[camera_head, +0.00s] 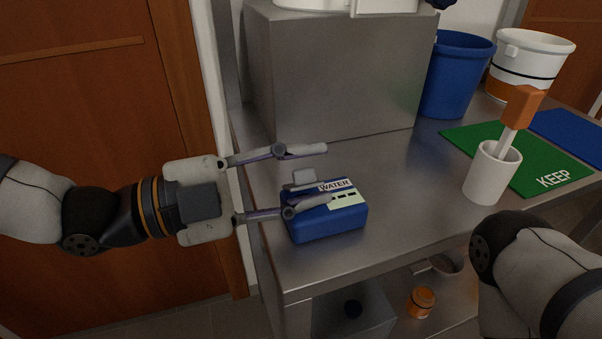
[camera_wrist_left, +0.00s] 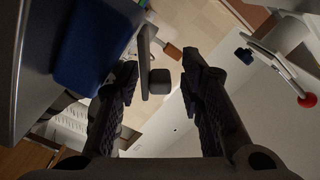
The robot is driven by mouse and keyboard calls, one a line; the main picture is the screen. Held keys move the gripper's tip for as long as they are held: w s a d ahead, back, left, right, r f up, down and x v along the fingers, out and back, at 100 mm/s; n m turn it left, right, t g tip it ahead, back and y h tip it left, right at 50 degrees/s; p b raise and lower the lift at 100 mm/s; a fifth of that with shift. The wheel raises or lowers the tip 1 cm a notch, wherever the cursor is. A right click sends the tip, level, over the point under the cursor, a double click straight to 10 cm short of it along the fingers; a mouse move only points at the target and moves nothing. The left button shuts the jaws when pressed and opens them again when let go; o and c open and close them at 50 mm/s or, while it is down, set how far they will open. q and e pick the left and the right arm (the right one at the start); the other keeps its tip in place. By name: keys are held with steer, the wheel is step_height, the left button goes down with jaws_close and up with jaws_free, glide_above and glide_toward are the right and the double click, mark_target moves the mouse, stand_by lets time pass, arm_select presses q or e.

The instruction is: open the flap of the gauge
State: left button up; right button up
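The gauge (camera_head: 330,222) is a blue box with a pale label reading WATER, lying on the steel bench. A small grey piece (camera_head: 303,178) stands at its back edge and looks like the flap; whether it is open is unclear. My left gripper (camera_head: 318,174) is open, one finger behind the gauge and the other passing over its top, covering part of the label. In the left wrist view, a blue body (camera_wrist_left: 92,45) is at the left and a grey block (camera_wrist_left: 159,81) shows between the open fingers (camera_wrist_left: 160,72). Contact cannot be told. My right gripper is out of view.
A steel box (camera_head: 335,85) stands behind the gauge. To the right are a blue bin (camera_head: 457,75), a white bucket (camera_head: 530,60), a green KEEP mat (camera_head: 535,160) and a white cup (camera_head: 493,175) holding an orange-handled tool. Bare bench lies between gauge and cup.

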arm_select(q)
jaws_close()
